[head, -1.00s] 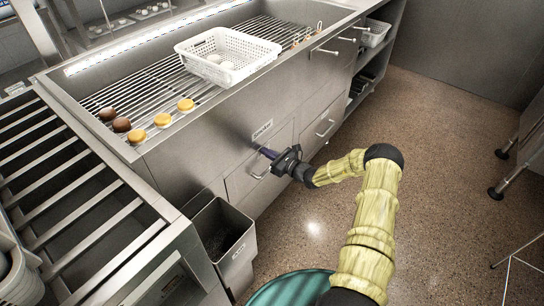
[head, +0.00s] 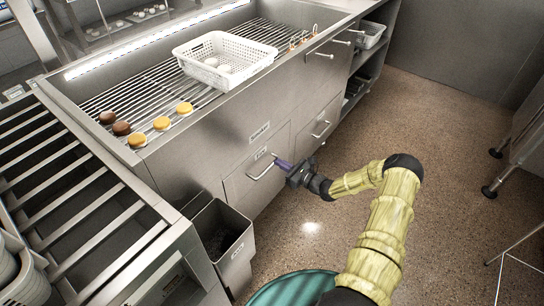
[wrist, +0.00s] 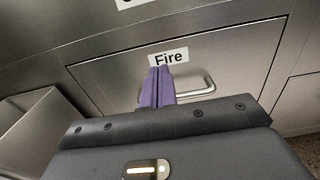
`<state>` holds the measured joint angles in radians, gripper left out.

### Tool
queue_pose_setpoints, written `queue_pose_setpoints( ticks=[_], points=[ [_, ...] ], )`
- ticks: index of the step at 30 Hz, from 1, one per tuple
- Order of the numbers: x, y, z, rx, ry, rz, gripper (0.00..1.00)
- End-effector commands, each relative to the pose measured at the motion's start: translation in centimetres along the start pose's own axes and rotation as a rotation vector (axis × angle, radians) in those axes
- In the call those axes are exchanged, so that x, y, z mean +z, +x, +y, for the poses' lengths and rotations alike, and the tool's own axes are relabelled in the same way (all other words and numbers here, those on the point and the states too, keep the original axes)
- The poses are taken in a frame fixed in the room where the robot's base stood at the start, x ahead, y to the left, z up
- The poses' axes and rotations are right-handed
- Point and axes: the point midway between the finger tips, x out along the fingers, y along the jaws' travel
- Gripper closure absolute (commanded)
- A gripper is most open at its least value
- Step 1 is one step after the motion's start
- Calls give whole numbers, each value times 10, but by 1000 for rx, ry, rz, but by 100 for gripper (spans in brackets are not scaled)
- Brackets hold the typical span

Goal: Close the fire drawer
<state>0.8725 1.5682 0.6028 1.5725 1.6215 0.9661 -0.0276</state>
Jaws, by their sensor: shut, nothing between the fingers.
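The fire drawer (head: 243,184) is a metal front low in the counter. It looks about flush with the panel around it; a small gap cannot be ruled out. Its "Fire" label (wrist: 168,57) is readable in the wrist view. Its bar handle (head: 260,174) also shows in the wrist view (wrist: 208,86). My gripper (head: 278,162) is in front of the drawer, near the handle's right end in the head view. Its purple fingers (wrist: 157,84) are together and empty, pointing at the front below the label and covering part of the handle. Whether they touch it is unclear.
An open metal bin (head: 222,240) stands left of the drawer. Another drawer (head: 318,130) with a handle is to the right. A white perforated basket (head: 225,58) and several patties and buns (head: 162,123) sit on the grill above. The floor to the right (head: 430,150) is clear.

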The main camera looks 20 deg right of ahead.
Motion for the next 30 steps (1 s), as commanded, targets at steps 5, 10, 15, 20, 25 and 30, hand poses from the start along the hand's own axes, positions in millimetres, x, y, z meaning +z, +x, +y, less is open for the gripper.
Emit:
queue_pose_setpoints(
  ticks=[5, 10, 15, 20, 25, 30],
  points=[
    [1, -38, -1, -4, 0, -1, 100],
    [0, -62, -3, -7, 0, 0, 100],
    [0, -68, -2, -6, 0, -1, 100],
    [0, -67, -2, -4, 0, -1, 100],
    [0, -63, 2, 4, 0, 0, 100],
    [1, -62, 4, 19, -9, 6, 100]
  ],
)
